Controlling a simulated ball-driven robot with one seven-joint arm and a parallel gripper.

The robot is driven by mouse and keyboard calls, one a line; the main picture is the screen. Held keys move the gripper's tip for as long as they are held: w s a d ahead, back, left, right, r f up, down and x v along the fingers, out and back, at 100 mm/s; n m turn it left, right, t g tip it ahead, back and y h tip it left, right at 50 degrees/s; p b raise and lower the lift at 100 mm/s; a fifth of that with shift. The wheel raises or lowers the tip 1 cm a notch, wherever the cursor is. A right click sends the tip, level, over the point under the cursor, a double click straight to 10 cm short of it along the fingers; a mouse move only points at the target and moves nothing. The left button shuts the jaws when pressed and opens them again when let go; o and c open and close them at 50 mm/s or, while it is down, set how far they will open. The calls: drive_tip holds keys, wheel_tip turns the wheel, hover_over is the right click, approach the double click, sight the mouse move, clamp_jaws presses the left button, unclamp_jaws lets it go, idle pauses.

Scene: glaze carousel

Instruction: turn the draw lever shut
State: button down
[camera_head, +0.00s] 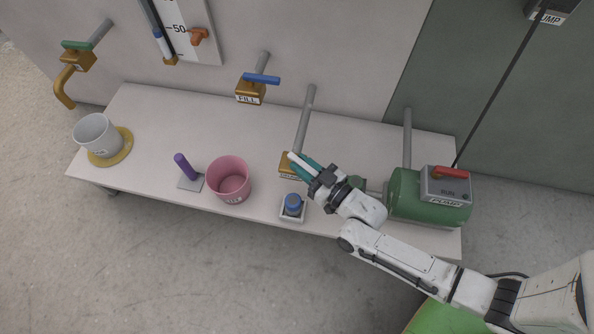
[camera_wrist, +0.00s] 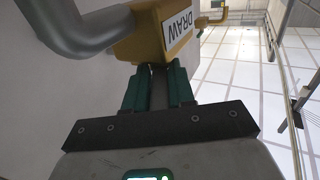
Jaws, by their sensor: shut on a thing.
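The draw valve is a brass block (camera_head: 286,167) on a grey pipe at the bench's front half. Its DRAW label and brass body (camera_wrist: 152,38) fill the top of the wrist view. A pale bar (camera_head: 294,157), which looks like its draw lever, shows at my fingers in the head view. My gripper (camera_head: 303,164) is at the valve, its green fingers closed around the lever. In the wrist view, my gripper's fingers (camera_wrist: 158,78) reach up to the valve body with a narrow dark gap between them. The lever's held part and its exact angle are hidden.
A blue-topped item on a small tray (camera_head: 292,216) and a pink bucket (camera_head: 229,187) stand near my gripper. The green pump (camera_head: 405,197) is to the right. The blue-levered FILL valve (camera_head: 250,92) is behind.

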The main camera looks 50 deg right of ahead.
drive_tip(key=shift+w+d+f+n+g+y+b, duration=0.1)
drive_tip(key=shift+d+n+g+y+b, duration=0.1)
drive_tip(key=shift+n+y+b, duration=0.55)
drive_tip(key=shift+w+d+n+g+y+b, duration=0.15)
drive_tip(key=shift+n+y+b, duration=0.3)
drive_tip(key=shift+y+b, duration=0.45)
drive_tip(key=shift+y, duration=0.35)
drive_tip(key=shift+d+r+n+y, duration=0.1)
drive_tip(key=shift+r+n+y, duration=0.15)
drive_tip(key=shift+n+y, duration=0.05)
drive_tip(key=c, duration=1.2)
unclamp_jaws()
drive_tip(key=shift+o, duration=0.8)
drive_tip(key=shift+f, duration=0.1)
